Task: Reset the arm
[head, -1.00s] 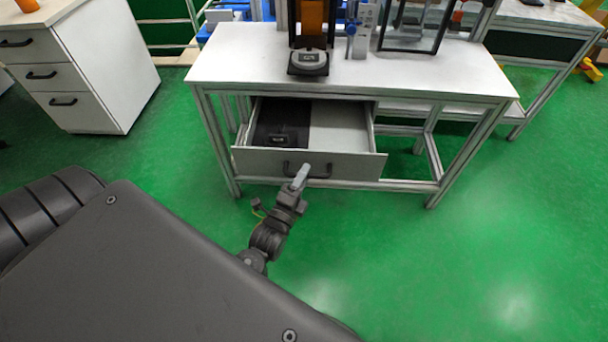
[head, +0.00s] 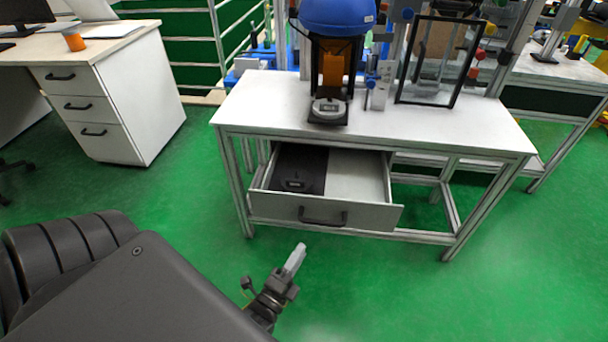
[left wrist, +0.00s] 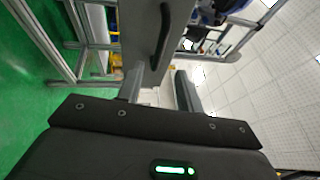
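My left gripper (head: 294,258) hangs over the green floor in front of the open drawer, apart from its dark handle (head: 322,217). In the left wrist view its two grey fingers (left wrist: 160,88) stand apart with nothing between them. The handle also shows in the left wrist view (left wrist: 161,42), beyond the fingers. The drawer (head: 270,205) is pulled out of the white-topped table (head: 260,105). A dark object with a small device lies in its left part, and its right part looks pale and bare. My right gripper is not in view.
A drop tower with a blue top (head: 336,14) and a black-framed panel (head: 430,98) stand on the table. A white drawer cabinet (head: 150,95) stands at the left. The green floor (head: 390,290) right of my gripper is clear.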

